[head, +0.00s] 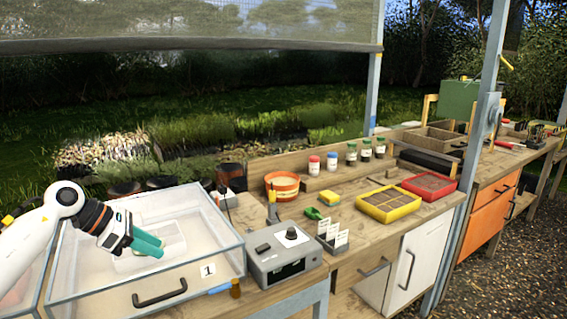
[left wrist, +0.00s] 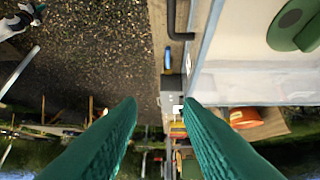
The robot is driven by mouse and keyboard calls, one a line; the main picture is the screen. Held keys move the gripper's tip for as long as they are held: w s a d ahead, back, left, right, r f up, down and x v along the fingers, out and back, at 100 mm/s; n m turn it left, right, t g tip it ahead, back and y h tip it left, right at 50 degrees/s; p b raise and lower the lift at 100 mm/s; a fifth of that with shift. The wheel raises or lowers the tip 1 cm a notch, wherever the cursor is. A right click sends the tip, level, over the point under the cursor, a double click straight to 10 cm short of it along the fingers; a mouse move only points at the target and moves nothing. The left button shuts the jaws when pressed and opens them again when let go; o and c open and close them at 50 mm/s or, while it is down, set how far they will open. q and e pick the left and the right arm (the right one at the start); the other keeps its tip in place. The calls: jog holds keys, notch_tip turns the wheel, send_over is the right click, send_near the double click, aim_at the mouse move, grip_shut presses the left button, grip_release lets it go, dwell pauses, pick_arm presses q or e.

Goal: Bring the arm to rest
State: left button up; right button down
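My left arm comes in from the left in the head view. My left gripper (head: 158,246), with green fingers, hangs over a clear box with a dark handle and a label "1" (head: 208,270). In the left wrist view the two green fingers (left wrist: 160,102) stand apart with nothing between them. A pale rectangular piece (head: 150,262) is inside the box, partly behind the gripper. A white arm part with a bit of green (left wrist: 22,18) shows at the top left of the wrist view, probably my right arm; its fingers are unclear.
A grey device with a knob (head: 285,256) stands right of the box. An orange pot (head: 282,187), small jars (head: 351,153), a yellow tray (head: 388,206) and a red tray (head: 430,186) stand along the bench. A round green thing (left wrist: 292,22) shows in the wrist view.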

pick_arm(q)
jog(key=s+d+n+t+h, duration=0.3)
jog(key=d+n+t+h, duration=0.3)
jog(key=d+n+t, duration=0.85)
jog(key=s+a+f+n+g+y, duration=0.25)
jog(key=s+f+n+y, duration=0.4)
jog(key=n, duration=0.65)
jog(key=s+a+f+n+g+y, duration=0.2)
jog(key=s+a+f+n+y, duration=0.2)
jog(key=f+n+y, duration=0.55)
jog(key=s+f+n+g+h, duration=0.1)
jog(key=s+f+n+g, duration=0.45)
jog(key=s, duration=0.55)
jog(key=s+f+n+g+h, duration=0.1)
jog(key=s+f+n+g, duration=0.4)
jog(key=s, duration=0.6)
notch_tip(320, 180, down, 28)
jog(key=s+f+m+g, duration=0.1)
jog(key=s+m, duration=0.1)
jog(key=s, duration=0.1)
jog(key=s+a+f+g, duration=0.1)
jog(key=s+a+f, duration=0.1)
jog(key=s+f, duration=1.2)
jog(key=shift+s+a, duration=0.3)
jog(key=shift+s, duration=0.35)
